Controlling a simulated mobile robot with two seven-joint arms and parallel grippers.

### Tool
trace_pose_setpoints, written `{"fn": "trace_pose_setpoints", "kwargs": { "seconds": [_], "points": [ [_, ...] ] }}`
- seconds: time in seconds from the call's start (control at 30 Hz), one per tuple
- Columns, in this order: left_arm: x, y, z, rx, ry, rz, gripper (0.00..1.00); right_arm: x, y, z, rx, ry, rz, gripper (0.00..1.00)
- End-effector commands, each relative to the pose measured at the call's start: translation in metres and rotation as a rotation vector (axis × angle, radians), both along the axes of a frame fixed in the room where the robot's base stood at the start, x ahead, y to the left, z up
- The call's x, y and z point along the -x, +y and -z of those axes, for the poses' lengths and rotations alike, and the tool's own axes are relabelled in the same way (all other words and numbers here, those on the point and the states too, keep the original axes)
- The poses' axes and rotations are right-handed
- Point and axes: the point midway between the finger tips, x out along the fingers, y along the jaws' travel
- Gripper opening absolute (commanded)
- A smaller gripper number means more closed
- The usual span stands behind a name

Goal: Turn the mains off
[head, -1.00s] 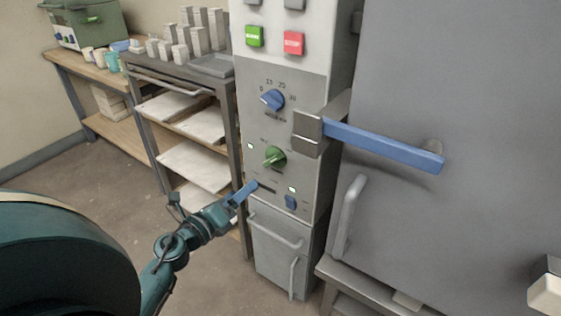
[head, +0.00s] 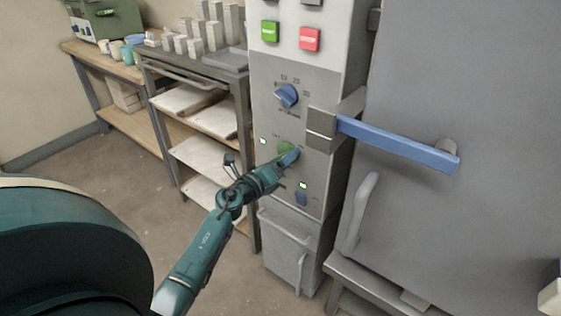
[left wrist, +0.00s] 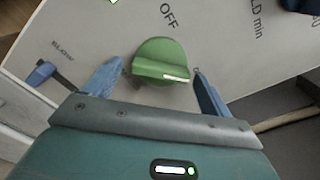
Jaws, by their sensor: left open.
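A round green knob (head: 284,148) sits on the light grey control panel (head: 268,180). In the left wrist view the same green knob (left wrist: 160,58) has a raised grip with a white mark at its right end. The printed word OFF is above it there, and the white mark does not point at that word. My left gripper (head: 290,157) is at the knob and partly covers it in the head view. In the left wrist view its blue fingers (left wrist: 155,72) are open, one on each side of the knob, with visible gaps. My right gripper is not in view.
A blue dial (head: 287,96) and green (head: 270,31) and red (head: 310,38) buttons are above the knob. A blue switch (head: 301,198) is below. A blue door handle (head: 400,146) juts out at right. A shelf rack (head: 200,68) stands at left.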

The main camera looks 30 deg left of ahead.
Motion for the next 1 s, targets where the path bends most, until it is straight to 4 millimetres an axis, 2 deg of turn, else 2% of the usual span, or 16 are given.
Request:
{"fn": "trace_pose_setpoints", "kwargs": {
  "seconds": [0.2,0.73,1.0],
  "points": [
    [-0.0001,-0.0001,0.0,0.0,0.0,0.0,0.83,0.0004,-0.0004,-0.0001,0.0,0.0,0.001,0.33],
    [0.0002,0.0001,-0.0001,0.0,0.0,0.0,0.39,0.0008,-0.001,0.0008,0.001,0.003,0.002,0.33],
    [0.0003,0.0,-0.001,0.028,0.002,0.0,0.39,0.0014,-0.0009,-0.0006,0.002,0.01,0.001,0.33]
  ]
}}
